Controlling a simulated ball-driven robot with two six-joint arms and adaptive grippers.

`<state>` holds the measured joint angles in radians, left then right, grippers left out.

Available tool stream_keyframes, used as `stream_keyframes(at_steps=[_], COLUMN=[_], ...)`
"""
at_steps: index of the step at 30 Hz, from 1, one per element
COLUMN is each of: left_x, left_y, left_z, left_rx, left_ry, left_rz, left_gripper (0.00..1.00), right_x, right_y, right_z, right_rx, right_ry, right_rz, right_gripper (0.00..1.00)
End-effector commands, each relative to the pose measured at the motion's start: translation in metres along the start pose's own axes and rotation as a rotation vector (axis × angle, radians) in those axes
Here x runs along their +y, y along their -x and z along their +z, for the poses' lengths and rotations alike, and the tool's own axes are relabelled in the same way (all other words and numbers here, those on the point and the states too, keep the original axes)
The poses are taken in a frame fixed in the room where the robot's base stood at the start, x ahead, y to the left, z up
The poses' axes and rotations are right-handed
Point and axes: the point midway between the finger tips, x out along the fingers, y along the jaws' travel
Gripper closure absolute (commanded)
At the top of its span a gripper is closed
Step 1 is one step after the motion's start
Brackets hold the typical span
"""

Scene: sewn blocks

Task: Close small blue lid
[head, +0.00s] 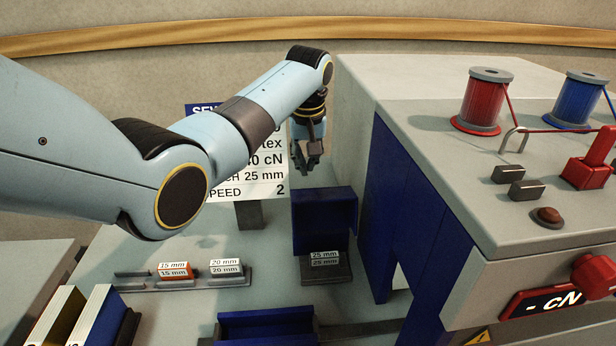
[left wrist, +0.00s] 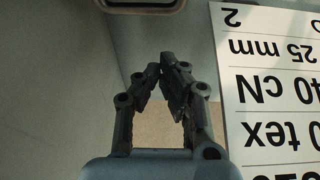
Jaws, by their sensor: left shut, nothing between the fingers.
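The small blue lid (head: 324,222) stands upright in the head view, behind a grey holder with a 25 mm block. It looks raised, with its broad face toward me. My left gripper (head: 308,168) points down behind and above the lid's left part, apart from it in the picture. Its fingers are shut and empty. In the left wrist view the two dark fingers (left wrist: 168,68) lean together at the tips. I cannot make out the lid in that view. My right gripper is not in view.
A printed card (head: 243,160) stands behind my left arm, close to the gripper; it fills the right of the wrist view (left wrist: 270,100). The grey machine (head: 480,200) with red (head: 484,100) and blue (head: 580,98) spools walls off the right. A blue tray (head: 268,325) lies in front.

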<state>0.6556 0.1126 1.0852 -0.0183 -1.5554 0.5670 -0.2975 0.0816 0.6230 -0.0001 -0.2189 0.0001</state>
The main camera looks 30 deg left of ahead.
Motion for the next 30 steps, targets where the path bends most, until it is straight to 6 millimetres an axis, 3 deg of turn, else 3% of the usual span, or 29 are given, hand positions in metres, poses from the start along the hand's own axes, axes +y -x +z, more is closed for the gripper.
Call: stream_keyframes(at_steps=[8, 10, 15, 30], left_x=[0.000, 0.000, 0.000, 0.000], left_y=[-0.048, -0.035, -0.023, -0.020], left_z=[0.000, 0.009, 0.023, 0.031], left_rx=[-0.001, 0.001, 0.002, 0.001], left_ry=[0.000, -0.001, -0.001, 0.000], left_rz=[-0.001, 0.001, 0.001, 0.000], left_gripper=[1.00, 1.00, 1.00, 1.00], right_x=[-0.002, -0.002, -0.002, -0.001], right_y=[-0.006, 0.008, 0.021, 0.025], right_z=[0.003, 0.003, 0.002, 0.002], right_rx=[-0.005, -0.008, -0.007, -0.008], right_ry=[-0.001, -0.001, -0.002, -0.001], right_rz=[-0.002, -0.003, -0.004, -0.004], right_gripper=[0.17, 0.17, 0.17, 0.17])
